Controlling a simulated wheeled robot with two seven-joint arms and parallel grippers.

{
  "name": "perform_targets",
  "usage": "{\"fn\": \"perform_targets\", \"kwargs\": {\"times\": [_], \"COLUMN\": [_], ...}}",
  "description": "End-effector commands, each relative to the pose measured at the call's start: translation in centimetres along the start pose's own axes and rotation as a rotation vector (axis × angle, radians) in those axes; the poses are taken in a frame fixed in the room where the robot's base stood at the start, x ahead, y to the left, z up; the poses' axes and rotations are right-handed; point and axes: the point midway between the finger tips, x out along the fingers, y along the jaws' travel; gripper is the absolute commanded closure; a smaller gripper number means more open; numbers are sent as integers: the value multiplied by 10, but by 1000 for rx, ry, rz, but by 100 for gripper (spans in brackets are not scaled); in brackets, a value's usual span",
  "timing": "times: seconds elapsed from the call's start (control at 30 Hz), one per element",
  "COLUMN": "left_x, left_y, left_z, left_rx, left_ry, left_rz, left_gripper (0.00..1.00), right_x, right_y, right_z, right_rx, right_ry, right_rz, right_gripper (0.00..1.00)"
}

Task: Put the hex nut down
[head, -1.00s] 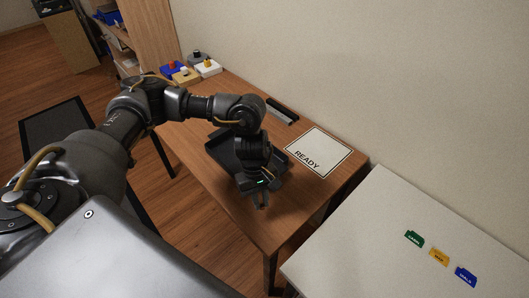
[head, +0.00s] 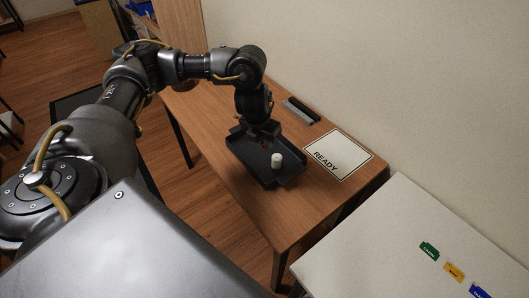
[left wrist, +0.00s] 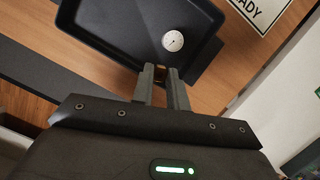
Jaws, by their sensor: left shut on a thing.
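My left gripper (head: 264,145) points down over the black tray (head: 242,160) on the wooden table. Whether the nut touches the tray is not clear. A white round cylinder (head: 277,160) stands in the tray beside the gripper; it also shows in the left wrist view (left wrist: 173,41), just ahead of the fingertips. My right gripper is out of view.
A white READY sign (head: 338,155) lies right of the tray. A dark and grey bar-shaped thing (head: 301,111) lies behind it. A pale table (head: 375,250) with green, yellow and blue tags stands at the right. Bare wood (head: 205,110) shows left of the tray.

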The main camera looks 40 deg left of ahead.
Motion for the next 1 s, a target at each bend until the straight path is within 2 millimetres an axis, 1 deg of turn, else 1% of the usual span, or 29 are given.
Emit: {"fn": "perform_targets", "kwargs": {"times": [0.17, 0.27, 0.37, 0.63, 0.7, 0.8, 0.9, 1.0], "left_x": [-1, 4, 15, 60, 79, 96, 107, 112], "left_y": [2, 7, 21, 75, 83, 93, 100, 104], "left_z": [2, 5, 11, 45, 47, 52, 56, 59], "left_rx": [-44, -47, -52, -53, -50, -47, -45, -43], "left_ry": [0, 2, 5, 6, 7, 5, 3, 1], "left_rz": [11, 11, 12, 11, 9, 8, 9, 9], "left_gripper": [100, 100, 100, 100, 100, 100, 100, 100], "right_x": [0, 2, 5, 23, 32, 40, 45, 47], "right_y": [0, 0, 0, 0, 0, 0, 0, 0], "right_z": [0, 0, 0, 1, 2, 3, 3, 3], "right_rx": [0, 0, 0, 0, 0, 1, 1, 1], "right_ry": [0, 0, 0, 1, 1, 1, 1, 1], "right_rz": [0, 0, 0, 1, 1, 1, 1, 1], "right_gripper": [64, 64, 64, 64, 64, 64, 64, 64]}}
